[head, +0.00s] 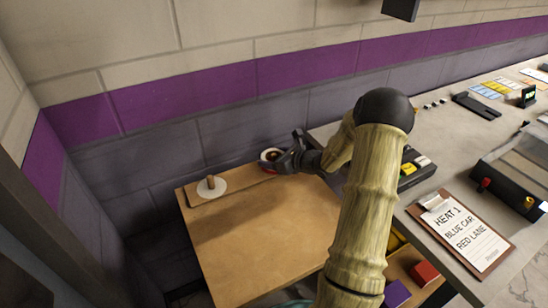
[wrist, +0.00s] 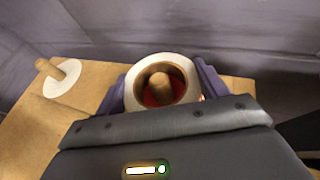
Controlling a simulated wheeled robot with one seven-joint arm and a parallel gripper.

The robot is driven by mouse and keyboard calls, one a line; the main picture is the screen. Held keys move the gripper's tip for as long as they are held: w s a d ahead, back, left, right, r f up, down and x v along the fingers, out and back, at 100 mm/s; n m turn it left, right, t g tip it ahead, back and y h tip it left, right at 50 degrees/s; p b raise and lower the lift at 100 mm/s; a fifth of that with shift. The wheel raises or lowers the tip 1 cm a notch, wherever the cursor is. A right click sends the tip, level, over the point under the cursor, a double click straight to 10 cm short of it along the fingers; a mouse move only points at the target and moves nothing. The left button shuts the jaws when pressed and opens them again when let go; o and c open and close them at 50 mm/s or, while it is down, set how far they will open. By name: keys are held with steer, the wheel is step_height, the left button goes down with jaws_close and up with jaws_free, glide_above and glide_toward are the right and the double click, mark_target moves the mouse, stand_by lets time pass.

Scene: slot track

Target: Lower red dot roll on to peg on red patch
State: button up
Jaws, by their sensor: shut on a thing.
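My gripper (wrist: 162,84) is shut on the roll (wrist: 135,92), a white ring with a brown core, with a purple finger on each side. In the head view the roll (head: 264,155) is at the table's back right corner, partly hidden by my gripper (head: 281,158). A wooden peg (wrist: 160,84) shows inside the roll's hole, with the red patch (wrist: 151,101) around its foot. The peg looks roughly centred in the hole. How far down the roll sits on the peg I cannot tell. I cannot make out a red dot on the roll.
Another wooden peg (head: 210,182) stands on a white round patch (head: 219,189) at the table's back left; it is empty. A grey wall (head: 160,160) is close behind. A higher counter (head: 470,150) with a clipboard (head: 462,233) is at the right.

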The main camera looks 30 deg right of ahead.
steer(key=shift+f+b, duration=0.45)
steer(key=shift+b, duration=0.05)
steer(key=o, duration=1.1)
steer(key=shift+d, duration=0.1)
steer(key=shift+c, duration=0.2)
steer(key=shift+s, duration=0.1)
steer(key=v, duration=1.7)
steer(key=shift+s+d+p, duration=0.15)
steer(key=shift+p, duration=0.25)
